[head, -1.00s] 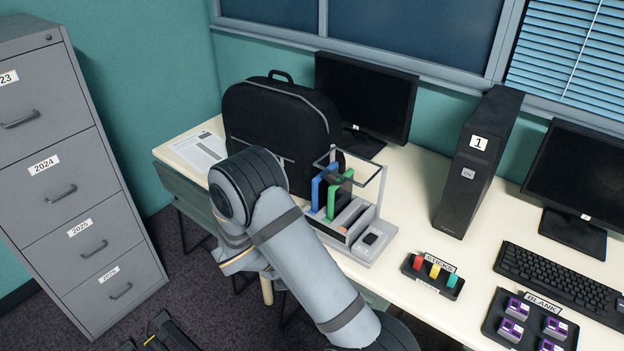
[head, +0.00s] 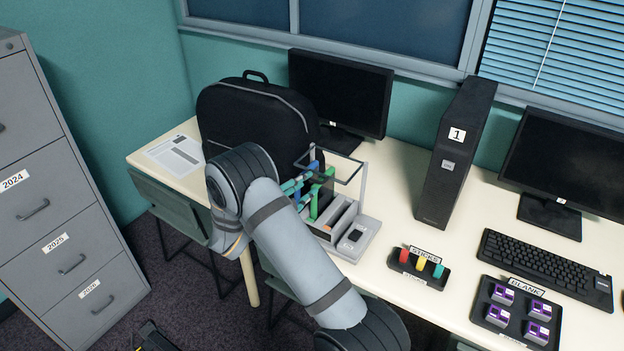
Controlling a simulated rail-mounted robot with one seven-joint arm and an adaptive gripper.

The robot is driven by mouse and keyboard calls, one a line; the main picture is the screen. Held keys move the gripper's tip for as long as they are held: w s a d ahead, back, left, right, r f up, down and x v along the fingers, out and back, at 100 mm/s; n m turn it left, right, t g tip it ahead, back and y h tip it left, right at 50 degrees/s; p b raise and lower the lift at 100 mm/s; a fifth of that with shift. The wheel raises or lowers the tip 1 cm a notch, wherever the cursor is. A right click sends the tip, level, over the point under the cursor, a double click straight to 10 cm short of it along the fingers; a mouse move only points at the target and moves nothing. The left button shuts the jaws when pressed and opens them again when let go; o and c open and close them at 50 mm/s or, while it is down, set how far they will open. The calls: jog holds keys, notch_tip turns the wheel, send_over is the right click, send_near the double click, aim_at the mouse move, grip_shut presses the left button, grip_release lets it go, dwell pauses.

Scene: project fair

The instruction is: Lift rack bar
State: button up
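The rack (head: 352,240) is a light grey desk organizer on the table, right of the backpack. A thin rectangular bar frame (head: 338,155) stands up over it on a slim post. A blue upright piece (head: 313,166) and a green upright piece (head: 326,190) stand in the rack under the bar. My gripper (head: 296,187) shows only as teal finger parts at the left of the green piece, just below the bar's left side. My arm hides the rest of it and the rack's left part. I cannot tell whether it touches the bar or how far its fingers are apart.
A black backpack (head: 250,120) stands close behind my arm. A monitor (head: 340,95) and a computer tower (head: 455,155) stand behind and right of the rack. A sticks tray (head: 420,268) and a blank tray (head: 515,315) lie to the right. Bare tabletop (head: 395,190) separates rack and tower.

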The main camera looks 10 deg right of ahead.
aim_at(313, 180)
jog(key=shift+x, duration=2.2)
jog(key=shift+s, duration=0.1)
jog(key=c, duration=0.7)
grip_shut()
jog(key=shift+r, duration=0.1)
